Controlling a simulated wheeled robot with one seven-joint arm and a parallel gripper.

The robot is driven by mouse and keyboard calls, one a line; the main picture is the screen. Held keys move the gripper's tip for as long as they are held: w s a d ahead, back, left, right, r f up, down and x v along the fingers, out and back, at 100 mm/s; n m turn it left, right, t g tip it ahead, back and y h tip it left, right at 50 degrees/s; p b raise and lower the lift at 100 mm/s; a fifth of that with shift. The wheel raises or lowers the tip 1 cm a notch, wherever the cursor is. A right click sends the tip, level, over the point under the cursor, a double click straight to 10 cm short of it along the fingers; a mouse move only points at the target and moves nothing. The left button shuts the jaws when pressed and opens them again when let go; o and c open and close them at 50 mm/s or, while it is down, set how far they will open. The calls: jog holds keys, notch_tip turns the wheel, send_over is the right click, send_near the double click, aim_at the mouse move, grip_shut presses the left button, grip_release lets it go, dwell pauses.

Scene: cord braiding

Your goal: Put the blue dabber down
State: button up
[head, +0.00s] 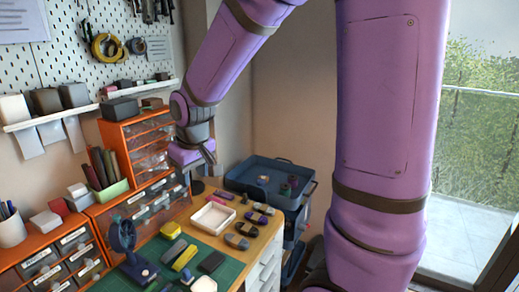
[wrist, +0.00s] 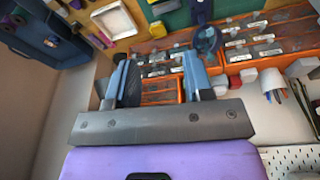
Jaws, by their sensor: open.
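My gripper (head: 203,178) is raised in front of the orange drawer cabinet, above the far end of the workbench. In the wrist view my gripper (wrist: 160,75) has its two fingers well apart, with nothing seen between them. I cannot pick out the blue dabber for certain. Several small purple, dark and grey-blue pieces lie on the wooden bench top (head: 205,238) around a white tray (head: 213,217). A grey-blue piece (head: 236,242) is among them, but it is too small to name.
A dark blue fan-like thing (head: 121,236) stands on the green mat (head: 222,272), near yellow and dark pieces. Orange drawers (head: 150,140) and a wall shelf (head: 90,105) stand at the left. A blue trolley (head: 258,165) with small things stands beyond the bench.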

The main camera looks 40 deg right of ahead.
jog(key=s+d+r+m+t, duration=0.1)
jog(key=s+r, duration=0.5)
jog(key=s, duration=0.4)
jog(key=s+d+r+t, duration=0.1)
jog(key=s+r, duration=0.5)
jog(key=s, duration=0.5)
jog(key=shift+d+r+m+t, duration=0.3)
jog(key=shift+d+m, duration=0.05)
jog(key=shift+m, duration=0.05)
jog(key=shift+o, duration=0.5)
jog(key=shift+w, duration=0.1)
